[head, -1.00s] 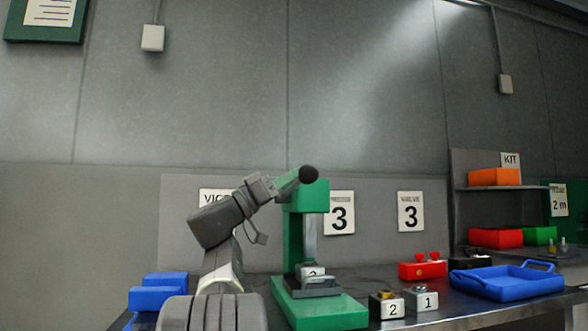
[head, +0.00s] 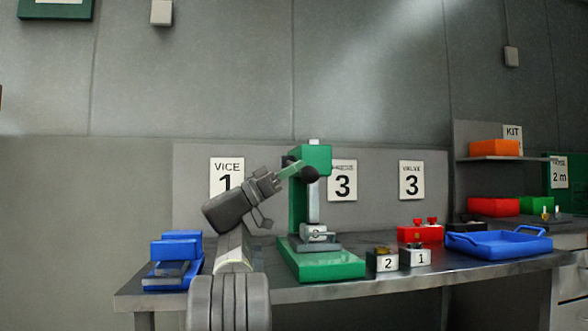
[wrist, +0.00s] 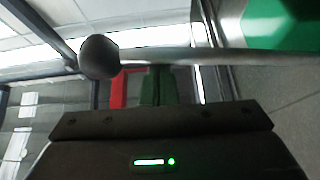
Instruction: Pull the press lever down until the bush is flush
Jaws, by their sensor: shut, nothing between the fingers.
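The green press (head: 315,160) stands on the bench on its wide base. Its lever ends in a black ball knob (head: 309,173), now low beside the press head. In the wrist view the lever is a grey rod (wrist: 180,57) running across the picture, with the knob (wrist: 100,57) at its left end. My gripper (head: 290,176) is shut and empty, its fingertips up at the lever close to the knob; whether they touch cannot be told. A numbered block (head: 317,231) sits under the ram (head: 314,203). The bush's seating is too small to see.
Blocks marked 2 (head: 386,261) and 1 (head: 417,256) stand right of the press.

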